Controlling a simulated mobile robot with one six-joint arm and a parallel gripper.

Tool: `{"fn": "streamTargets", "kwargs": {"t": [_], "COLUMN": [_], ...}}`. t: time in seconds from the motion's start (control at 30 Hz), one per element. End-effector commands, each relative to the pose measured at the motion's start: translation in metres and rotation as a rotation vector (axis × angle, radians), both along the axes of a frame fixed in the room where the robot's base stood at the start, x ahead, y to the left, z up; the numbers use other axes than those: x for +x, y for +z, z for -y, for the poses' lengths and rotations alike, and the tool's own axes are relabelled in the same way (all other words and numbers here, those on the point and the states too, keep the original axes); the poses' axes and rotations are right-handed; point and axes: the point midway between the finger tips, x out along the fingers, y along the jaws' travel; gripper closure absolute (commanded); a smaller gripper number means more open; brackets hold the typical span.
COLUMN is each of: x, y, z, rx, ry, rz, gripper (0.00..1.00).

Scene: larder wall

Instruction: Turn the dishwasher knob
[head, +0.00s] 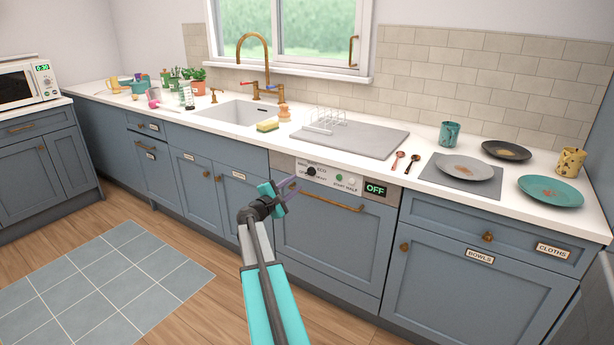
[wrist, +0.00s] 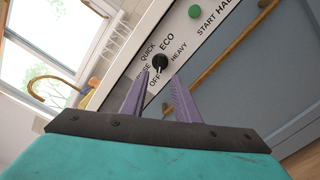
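The dishwasher (head: 330,225) is built in under the counter, with a pale control panel. Its round black knob (head: 311,171) is at the panel's left. In the wrist view the knob (wrist: 160,61) is ringed by OFF, QUICK, ECO, HEAVY and a partly hidden label. Its white mark points down towards OFF. The display (head: 375,189) reads OFF. My gripper (head: 291,187) is just in front of the panel, left of the knob in the head view. Its purple fingers (wrist: 160,76) are apart, and the knob shows between and just beyond their tips. I cannot see contact.
A brass door handle (head: 332,203) runs below the panel. A green start button (head: 339,177) is right of the knob and also shows in the wrist view (wrist: 195,12). The counter above holds a drying mat (head: 375,140), plates and spoons. The floor in front is clear.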

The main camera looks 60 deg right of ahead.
Motion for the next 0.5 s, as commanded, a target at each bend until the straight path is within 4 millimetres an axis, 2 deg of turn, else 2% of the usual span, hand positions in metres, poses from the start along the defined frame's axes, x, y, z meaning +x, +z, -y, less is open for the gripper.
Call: {"fn": "streamTargets", "kwargs": {"t": [0.1,0.5], "x": [0.000,0.001], "y": [0.000,0.000], "z": [0.017,0.063], "rx": [0.000,0.000], "ry": [-0.002,-0.001], "rz": [0.000,0.000], "gripper": [0.72,0.72]}}
